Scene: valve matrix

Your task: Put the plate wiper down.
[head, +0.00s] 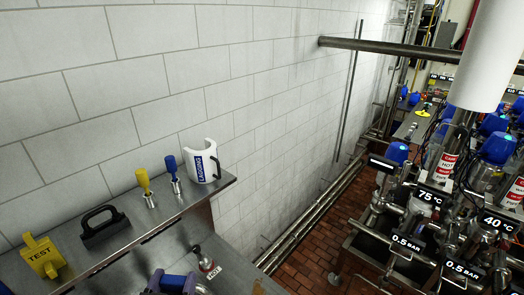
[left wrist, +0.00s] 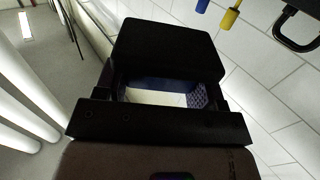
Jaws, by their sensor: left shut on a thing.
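My left gripper (head: 172,284) shows only in part at the bottom edge of the head view, below the shelf. In the left wrist view its jaws (left wrist: 165,95) are shut on a dark block, which I take to be the plate wiper (left wrist: 165,48). The wiper spans the space in front of the fingers, and its far side is hidden. In the head view I cannot make the wiper out. My right gripper is not in view.
The metal shelf (head: 150,235) along the tiled wall carries a yellow TEST block (head: 43,257), a black-handled tool (head: 103,228), a yellow-handled tool (head: 145,182), a blue-handled tool (head: 173,170) and a white LAGGING shell (head: 201,163). Valves and pipes (head: 430,215) stand at right.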

